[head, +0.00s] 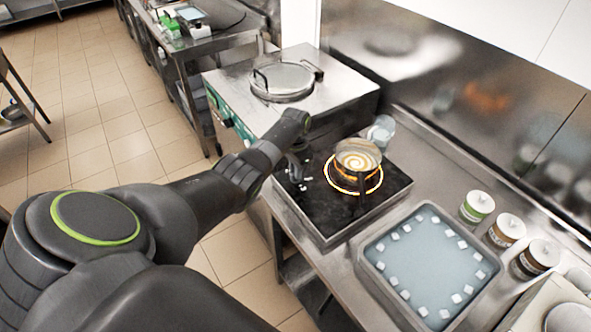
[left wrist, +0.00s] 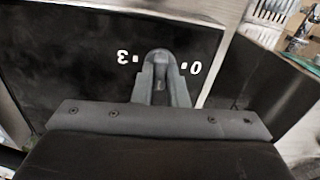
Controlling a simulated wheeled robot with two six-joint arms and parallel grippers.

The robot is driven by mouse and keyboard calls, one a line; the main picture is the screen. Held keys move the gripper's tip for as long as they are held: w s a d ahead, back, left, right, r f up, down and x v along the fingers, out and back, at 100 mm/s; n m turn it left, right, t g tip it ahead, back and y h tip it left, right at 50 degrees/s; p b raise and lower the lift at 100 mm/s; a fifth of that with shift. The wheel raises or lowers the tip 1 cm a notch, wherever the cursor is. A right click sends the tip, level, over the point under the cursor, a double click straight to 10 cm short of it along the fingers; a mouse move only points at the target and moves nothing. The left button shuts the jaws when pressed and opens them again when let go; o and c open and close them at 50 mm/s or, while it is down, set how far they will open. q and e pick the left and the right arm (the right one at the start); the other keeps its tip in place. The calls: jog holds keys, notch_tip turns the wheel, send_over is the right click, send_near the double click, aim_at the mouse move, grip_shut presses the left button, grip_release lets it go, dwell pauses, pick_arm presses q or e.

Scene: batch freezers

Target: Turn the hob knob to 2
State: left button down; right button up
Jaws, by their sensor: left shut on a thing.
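The black hob (head: 393,188) stands on the steel counter, with a lit orange ring (head: 344,188) under a pan (head: 347,149) of pale swirled liquid. My left gripper (head: 294,172) reaches down at the hob's left front part. In the left wrist view, the gripper (left wrist: 161,85) is shut on the dark hob knob (left wrist: 159,56), a finger on each side. A 3 shows upside down left of the knob and a 0 right of it. The knob's pointer and its other marks are hidden or unclear. My right gripper is not in view.
A steel machine with a round lid (head: 282,80) stands behind the hob. A clear glass vessel (head: 382,129) is beside the pan. A tray (head: 374,254) with several white cubes lies right of the hob. Several lidded jars (head: 477,207) line the wall side.

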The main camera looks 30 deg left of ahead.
pick_arm(q)
jog(key=m, duration=0.6)
jog(key=shift+w+r+m, duration=0.1)
jog(key=shift+m, duration=0.2)
dwell(0.4)
jog(key=c, duration=1.4)
grip_release()
jog(key=shift+c, duration=0.2)
notch_tip(320, 180, up, 17)
jog(key=b, duration=0.2)
jog(key=shift+r+b, duration=0.2)
jog(key=shift+b, duration=0.1)
